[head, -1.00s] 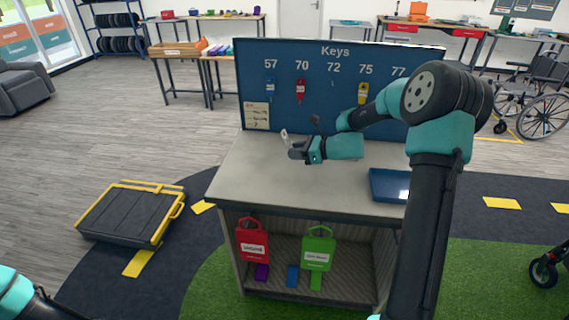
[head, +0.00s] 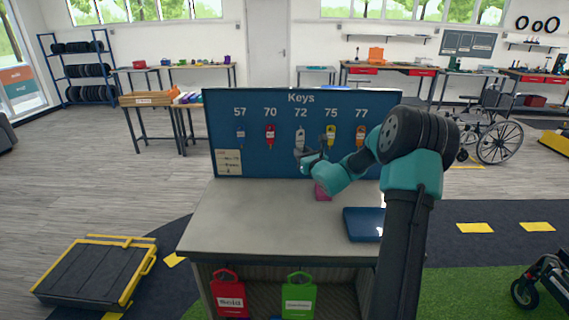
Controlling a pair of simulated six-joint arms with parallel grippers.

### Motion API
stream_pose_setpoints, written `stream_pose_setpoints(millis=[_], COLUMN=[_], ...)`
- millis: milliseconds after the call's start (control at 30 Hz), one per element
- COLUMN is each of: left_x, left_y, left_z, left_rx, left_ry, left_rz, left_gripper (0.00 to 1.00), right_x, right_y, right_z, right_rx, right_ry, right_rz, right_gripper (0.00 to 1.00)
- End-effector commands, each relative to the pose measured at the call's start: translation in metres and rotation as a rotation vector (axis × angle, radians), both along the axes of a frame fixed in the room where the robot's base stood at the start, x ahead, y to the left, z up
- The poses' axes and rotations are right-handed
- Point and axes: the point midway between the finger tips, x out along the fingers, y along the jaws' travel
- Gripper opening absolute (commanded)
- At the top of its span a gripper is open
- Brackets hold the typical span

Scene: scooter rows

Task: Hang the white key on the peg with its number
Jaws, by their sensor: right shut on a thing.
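The white key (head: 300,132) is in front of the blue key board (head: 225,125), directly under the number 72. Its own number is too small to read. My right gripper (head: 306,151) is shut on the lower part of the white key, close to the board. I cannot tell whether the key touches the peg under 72, as the key covers that spot. A blue key (head: 240,133) hangs under 57, a red one (head: 270,133) under 70, a yellow one (head: 331,133) under 75 and an orange one (head: 361,134) under 77. My left gripper is out of view.
A pink object (head: 322,193) and a dark blue tray (head: 362,225) are on the grey counter (head: 240,220), beneath my right arm. The counter's left part is clear. Red (head: 230,290) and green (head: 299,292) tagged items are on the shelf below.

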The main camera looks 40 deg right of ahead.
Motion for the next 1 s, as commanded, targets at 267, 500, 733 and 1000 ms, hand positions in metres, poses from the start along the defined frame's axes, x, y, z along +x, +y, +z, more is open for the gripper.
stream_pose_setpoints(millis=[267,500,733,1000], left_x=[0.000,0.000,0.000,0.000], left_y=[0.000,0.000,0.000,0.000], left_z=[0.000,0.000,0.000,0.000], left_rx=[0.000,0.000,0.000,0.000], left_ry=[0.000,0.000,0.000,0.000], left_rz=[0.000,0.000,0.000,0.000], left_gripper=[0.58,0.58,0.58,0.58], right_x=[-0.002,-0.001,0.004,0.013], right_y=[-0.004,-0.005,-0.010,-0.018], right_z=[0.002,0.001,0.001,-0.001], right_rx=[-0.001,-0.001,-0.002,0.000], right_ry=[-0.005,-0.005,-0.005,-0.005], right_rz=[-0.013,-0.012,-0.012,-0.011], right_gripper=[0.06,0.06,0.06,0.06])
